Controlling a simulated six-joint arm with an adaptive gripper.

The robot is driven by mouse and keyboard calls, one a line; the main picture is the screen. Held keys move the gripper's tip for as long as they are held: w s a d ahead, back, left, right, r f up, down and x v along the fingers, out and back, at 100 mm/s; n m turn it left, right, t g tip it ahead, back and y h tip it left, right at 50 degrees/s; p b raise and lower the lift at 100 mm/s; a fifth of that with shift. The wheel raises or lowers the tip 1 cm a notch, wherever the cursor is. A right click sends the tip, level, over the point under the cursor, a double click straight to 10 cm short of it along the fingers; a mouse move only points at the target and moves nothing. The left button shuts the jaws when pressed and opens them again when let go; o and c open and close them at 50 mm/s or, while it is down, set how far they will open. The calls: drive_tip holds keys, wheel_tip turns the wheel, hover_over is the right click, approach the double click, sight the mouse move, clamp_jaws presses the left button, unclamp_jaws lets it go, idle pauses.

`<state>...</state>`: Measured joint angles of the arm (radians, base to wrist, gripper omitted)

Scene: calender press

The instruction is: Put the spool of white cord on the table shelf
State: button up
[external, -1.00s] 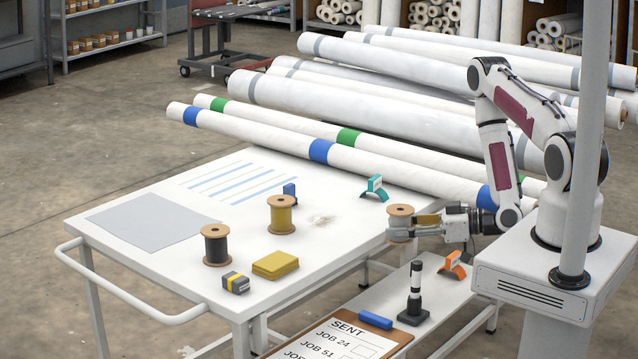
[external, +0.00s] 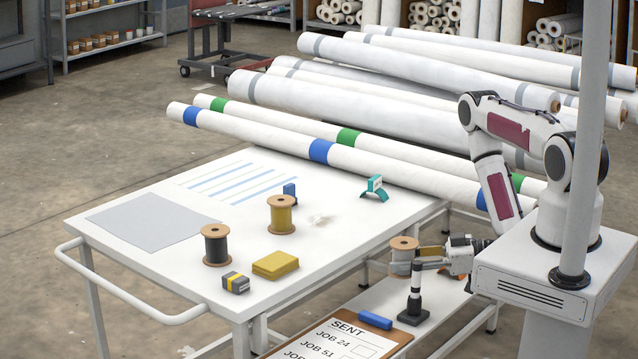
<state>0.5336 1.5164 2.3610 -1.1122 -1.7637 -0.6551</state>
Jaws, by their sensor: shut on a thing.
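The spool of white cord (external: 402,256) has wooden flanges and stands upright between the fingers of my gripper (external: 408,259). My gripper reaches in from the right and is shut on the spool. It holds the spool beside the right edge of the white table top, over the lower white table shelf (external: 466,312). The near finger hides part of the spool.
A black-and-white post on a dark base (external: 412,311) stands on the shelf, its top overlapped by my gripper. An orange piece is mostly hidden behind the gripper. A blue block (external: 375,320) and clipboard (external: 345,342) lie nearer. Yellow (external: 281,214) and dark (external: 215,246) spools stand on the table top.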

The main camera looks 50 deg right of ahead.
hover_over(400, 302)
drive_tip(key=shift+w+d+f, duration=0.1)
drive_tip(key=shift+f, duration=2.1)
drive_tip(key=shift+f, duration=0.1)
drive_tip(key=shift+f, duration=1.65)
drive_tip(key=shift+f, duration=0.15)
drive_tip(key=o, duration=1)
drive_tip(key=shift+v, duration=6.05)
